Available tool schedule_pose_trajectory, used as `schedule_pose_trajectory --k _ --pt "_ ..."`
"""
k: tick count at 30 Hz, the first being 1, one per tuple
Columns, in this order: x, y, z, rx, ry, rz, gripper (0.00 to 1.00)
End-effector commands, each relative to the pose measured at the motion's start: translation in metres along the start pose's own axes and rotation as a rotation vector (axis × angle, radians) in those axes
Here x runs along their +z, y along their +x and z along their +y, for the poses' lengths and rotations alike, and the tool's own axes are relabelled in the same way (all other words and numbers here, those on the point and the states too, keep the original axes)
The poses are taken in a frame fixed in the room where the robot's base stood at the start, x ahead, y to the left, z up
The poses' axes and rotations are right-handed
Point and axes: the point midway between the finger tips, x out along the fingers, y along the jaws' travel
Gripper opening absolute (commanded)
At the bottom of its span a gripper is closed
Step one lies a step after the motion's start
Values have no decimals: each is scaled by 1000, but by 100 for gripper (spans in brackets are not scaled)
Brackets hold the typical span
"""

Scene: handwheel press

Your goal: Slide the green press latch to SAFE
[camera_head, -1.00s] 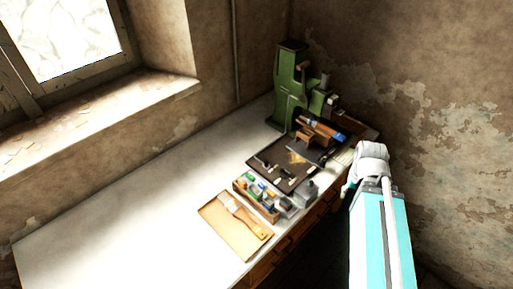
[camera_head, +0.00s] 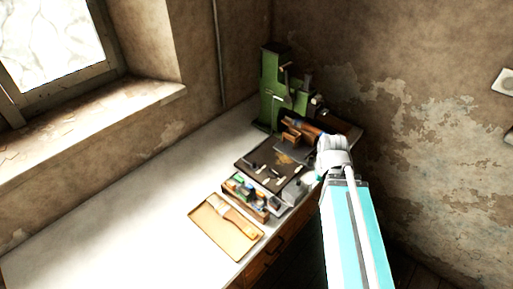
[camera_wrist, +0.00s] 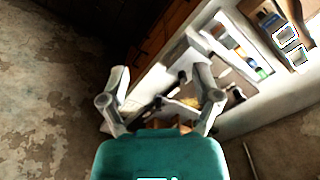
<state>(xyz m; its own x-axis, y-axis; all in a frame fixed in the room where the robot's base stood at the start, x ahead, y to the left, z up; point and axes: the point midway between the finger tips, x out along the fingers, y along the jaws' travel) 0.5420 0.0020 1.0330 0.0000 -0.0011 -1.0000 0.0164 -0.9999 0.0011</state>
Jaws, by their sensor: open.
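The green press (camera_head: 270,92) stands upright at the far end of the workbench, near the wall corner, in the head view. Its latch is too small to tell apart there, and its setting cannot be read. My gripper (camera_wrist: 162,72) is open and empty in the wrist view, its two fingers spread above the bench's front side. In the head view my arm's wrist is right of and nearer than the press, and the fingers are not clear. I cannot make out the press in the wrist view.
A dark mat (camera_head: 262,169) with small tools lies before the press. Nearer are a wooden box (camera_head: 255,211) of small coloured items and a tan tray (camera_head: 211,231) with a brush (camera_head: 236,217). The bench's left part (camera_head: 110,225) is clear. Walls stand close behind.

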Motion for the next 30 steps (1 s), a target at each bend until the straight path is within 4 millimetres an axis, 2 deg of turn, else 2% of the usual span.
schedule_pose_trajectory --k 4,6,11,15,21,24,27,30 --pt "-26 8 -11 0 -63 0 100" --pt "-45 14 -32 0 -119 0 100" --pt "-99 29 -66 0 -281 1 100" --pt "-152 45 -108 -1 -454 1 100" --pt "-216 64 -173 -1 -692 1 100" --pt "-237 71 -200 -1 -783 1 100" --pt "-250 75 -219 -1 -845 1 100" --pt "-257 77 -229 -1 -882 1 100"
